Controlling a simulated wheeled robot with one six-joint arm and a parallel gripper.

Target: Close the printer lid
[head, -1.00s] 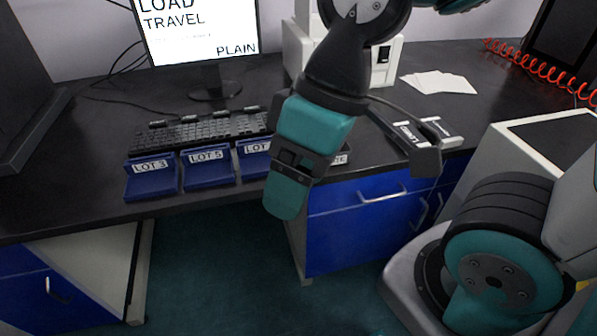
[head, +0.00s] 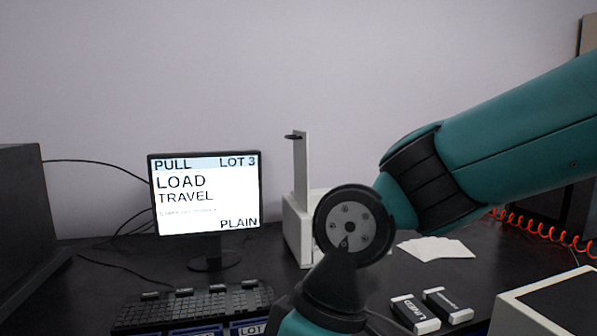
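A white box-shaped device (head: 297,232) stands at the back of the bench, right of the monitor. It looks like the printer. A narrow white panel (head: 301,170) stands upright from it, with a small dark hook near its top; this looks like the lid, raised. My arm's round grey joint covers the device's right and front part, so how the panel joins the body is partly hidden. My arm reaches in from the right and bends down in front of the device. The gripper's fingers are below the picture's bottom edge, so their opening cannot be seen.
The monitor (head: 205,195) reads LOT 3, LOAD TRAVEL, PLAIN. A keyboard (head: 192,304) lies before it. White sheets (head: 436,248) and two small labelled boxes, one reading LINED (head: 414,314), lie right of my arm. A red coiled hose (head: 540,226) is at far right.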

